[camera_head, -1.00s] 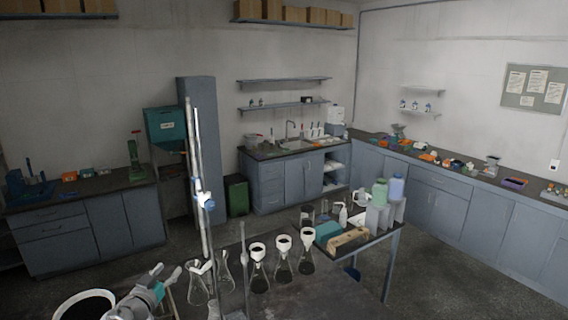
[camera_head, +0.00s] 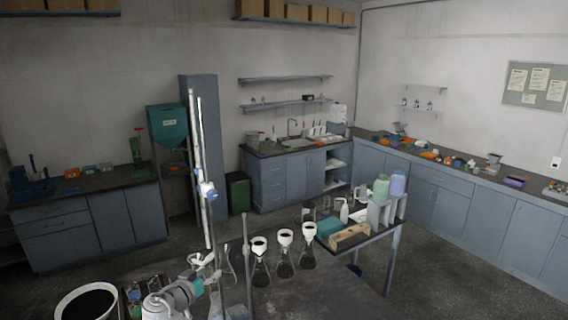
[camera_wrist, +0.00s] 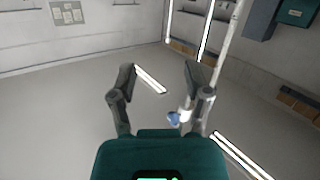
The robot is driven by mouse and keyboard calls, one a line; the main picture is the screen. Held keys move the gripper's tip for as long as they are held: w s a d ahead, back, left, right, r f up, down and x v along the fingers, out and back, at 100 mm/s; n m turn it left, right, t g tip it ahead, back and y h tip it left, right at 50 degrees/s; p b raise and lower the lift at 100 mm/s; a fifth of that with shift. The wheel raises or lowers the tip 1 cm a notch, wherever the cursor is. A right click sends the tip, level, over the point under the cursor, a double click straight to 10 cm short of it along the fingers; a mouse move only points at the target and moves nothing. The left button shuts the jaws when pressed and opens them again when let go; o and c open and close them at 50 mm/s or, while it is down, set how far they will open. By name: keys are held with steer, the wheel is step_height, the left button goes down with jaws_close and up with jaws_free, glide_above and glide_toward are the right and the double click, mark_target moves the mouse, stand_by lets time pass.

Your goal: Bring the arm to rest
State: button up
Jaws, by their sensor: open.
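My arm (camera_head: 172,300) shows at the bottom left of the head view, beside the glassware on the near bench (camera_head: 335,295). In the wrist view my gripper (camera_wrist: 160,76) has its two dark fingers spread well apart, with nothing held between them. The wrist view looks up past the fingers at the ceiling and its light strips. A tall stand with a blue clamp (camera_wrist: 173,118) shows behind the right finger. In the head view the fingertips cannot be made out clearly.
The tall stand (camera_head: 205,190) rises close beside my arm. Several flasks with white funnels (camera_head: 284,237) stand to its right. A round dark-filled vessel with a pale rim (camera_head: 87,303) is left of my arm. A side table (camera_head: 393,240) holds bottles.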

steer(key=d+f+g+b, duration=0.35)
steer(key=d+f, duration=0.55)
steer(key=d, duration=0.3)
steer(key=d+f+g+b, duration=0.3)
steer(key=d+f+g, duration=0.35)
steer(key=d, duration=0.65)
steer(key=s+d+f+n+g+y+b, duration=0.3)
steer(key=s+d+f+y+b, duration=0.3)
steer(key=s+d+f, duration=0.5)
steer(key=shift+s+d+f+g+b, duration=0.3)
steer(key=shift+d+f+g+b, duration=0.65)
steer(key=shift+f, duration=0.8)
steer(key=shift+c, duration=0.4)
